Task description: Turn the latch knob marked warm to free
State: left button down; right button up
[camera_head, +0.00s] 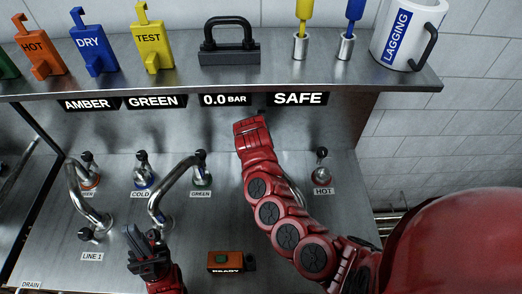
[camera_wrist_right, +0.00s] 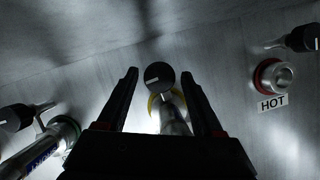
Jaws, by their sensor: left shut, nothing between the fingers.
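No label reading warm shows in either view. In the right wrist view a black round knob (camera_wrist_right: 159,77) with a pale line on it sits on a metal stem with a yellow ring, between the fingers of my right gripper (camera_wrist_right: 172,88). The gripper is open and its fingers stand apart on both sides of the knob; I cannot tell whether they touch it. In the head view my right arm covers this spot between the GREEN and HOT labels. My left gripper (camera_head: 148,248) is shut and empty, low over the panel, left of the READY box.
The HOT valve (camera_head: 321,165) with a red ring stands right of my right arm; it also shows in the right wrist view (camera_wrist_right: 274,76). Bent pipes (camera_head: 170,185) and the COLD valve (camera_head: 142,170) are to the left. A shelf (camera_head: 180,84) with tags and a LAGGING mug (camera_head: 408,35) overhangs behind.

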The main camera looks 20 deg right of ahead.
grip_shut()
